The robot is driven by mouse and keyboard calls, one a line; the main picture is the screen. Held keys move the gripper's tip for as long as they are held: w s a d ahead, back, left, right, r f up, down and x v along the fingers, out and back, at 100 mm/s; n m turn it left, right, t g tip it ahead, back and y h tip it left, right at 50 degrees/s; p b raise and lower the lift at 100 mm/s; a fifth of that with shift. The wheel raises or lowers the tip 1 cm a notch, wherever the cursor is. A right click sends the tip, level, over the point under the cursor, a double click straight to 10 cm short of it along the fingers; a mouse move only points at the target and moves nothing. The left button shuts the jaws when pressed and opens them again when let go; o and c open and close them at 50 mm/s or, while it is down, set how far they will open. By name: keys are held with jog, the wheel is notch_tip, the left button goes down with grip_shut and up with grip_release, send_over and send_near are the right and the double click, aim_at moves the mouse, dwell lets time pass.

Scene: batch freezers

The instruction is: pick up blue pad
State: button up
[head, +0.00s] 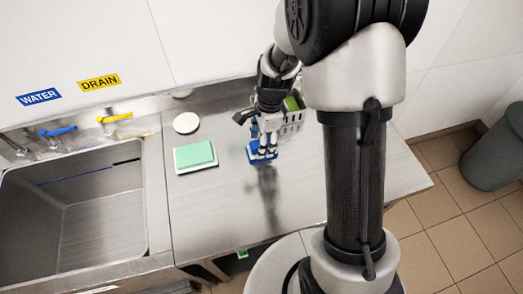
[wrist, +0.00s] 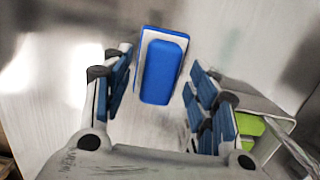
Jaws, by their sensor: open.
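The blue pad, a blue rounded block on a white backing, lies on the steel counter. In the wrist view the blue pad (wrist: 163,72) shows between the two fingers of my gripper (wrist: 160,62), with a gap on each side. My gripper is open and empty, and its finger pads are blue too. In the head view my gripper (head: 266,139) points down right above the blue pad (head: 262,154), which it partly hides. I cannot tell the exact height left between fingertips and pad.
A grey basket (head: 291,128) with something green in it stands close behind my gripper; it also shows at right in the wrist view. A green pad (head: 196,154) on a white base and a white disc (head: 186,123) lie to the left. The sink (head: 75,210) is further left.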

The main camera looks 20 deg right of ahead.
jog(key=shift+a+f, duration=0.1)
jog(key=shift+f, duration=0.55)
jog(key=shift+r, duration=0.1)
jog(key=shift+c, duration=0.4)
jog(key=c, duration=1.1)
